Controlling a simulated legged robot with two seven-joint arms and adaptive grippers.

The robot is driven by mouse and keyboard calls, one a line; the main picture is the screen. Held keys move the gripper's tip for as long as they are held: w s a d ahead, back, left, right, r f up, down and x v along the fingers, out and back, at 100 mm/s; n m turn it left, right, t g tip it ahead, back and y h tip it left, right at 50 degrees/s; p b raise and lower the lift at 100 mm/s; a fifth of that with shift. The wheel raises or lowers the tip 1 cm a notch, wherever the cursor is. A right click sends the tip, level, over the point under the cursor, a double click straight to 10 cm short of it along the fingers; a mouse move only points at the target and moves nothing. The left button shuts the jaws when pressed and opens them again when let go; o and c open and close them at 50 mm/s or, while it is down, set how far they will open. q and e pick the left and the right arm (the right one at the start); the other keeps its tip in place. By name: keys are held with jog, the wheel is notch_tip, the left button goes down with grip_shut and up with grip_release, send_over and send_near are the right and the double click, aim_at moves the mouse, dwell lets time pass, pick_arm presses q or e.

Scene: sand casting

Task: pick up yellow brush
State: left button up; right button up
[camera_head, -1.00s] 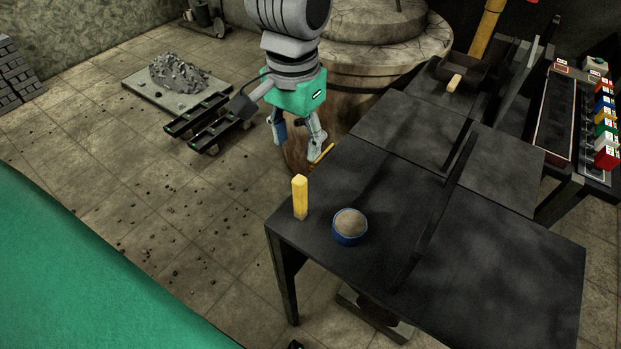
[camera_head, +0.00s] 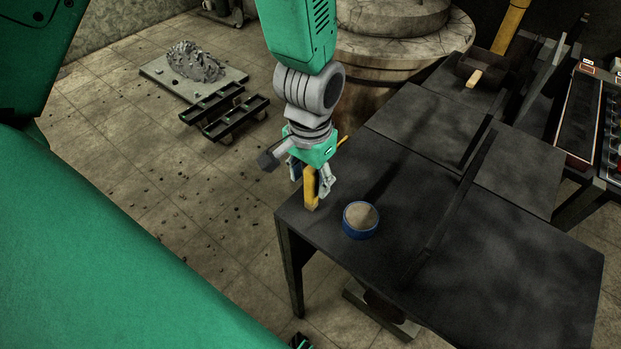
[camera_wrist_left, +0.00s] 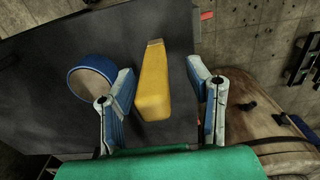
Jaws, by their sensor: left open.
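The yellow brush (camera_head: 311,189) stands upright at the left corner of the dark table (camera_head: 410,262). My left gripper (camera_head: 312,186) is open above it, with its fingers on either side of the brush's upper part. In the left wrist view the brush (camera_wrist_left: 153,82) lies between the two spread fingers of the left gripper (camera_wrist_left: 162,90). A gap shows on both sides, smaller toward the left finger. My right gripper is not in view.
A blue round container (camera_head: 360,220) with pale contents stands just right of the brush; it also shows in the left wrist view (camera_wrist_left: 91,77). A round stone structure (camera_head: 400,45) stands behind.

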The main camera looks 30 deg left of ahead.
pick_arm(q)
jog(key=shift+d, duration=0.2)
jog(key=shift+s+d+r, duration=0.1)
jog(key=shift+d, duration=0.05)
jog(key=c, duration=0.3)
jog(key=shift+d, duration=0.15)
grip_shut()
jog(key=shift+a, duration=0.3)
jog(key=shift+a+r, duration=0.1)
jog(key=shift+r, duration=0.2)
jog(key=r, duration=0.4)
jog(key=r+p, duration=0.1)
jog(key=r, duration=0.4)
jog(key=shift+d+r, duration=0.2)
jog(key=shift+r, duration=0.05)
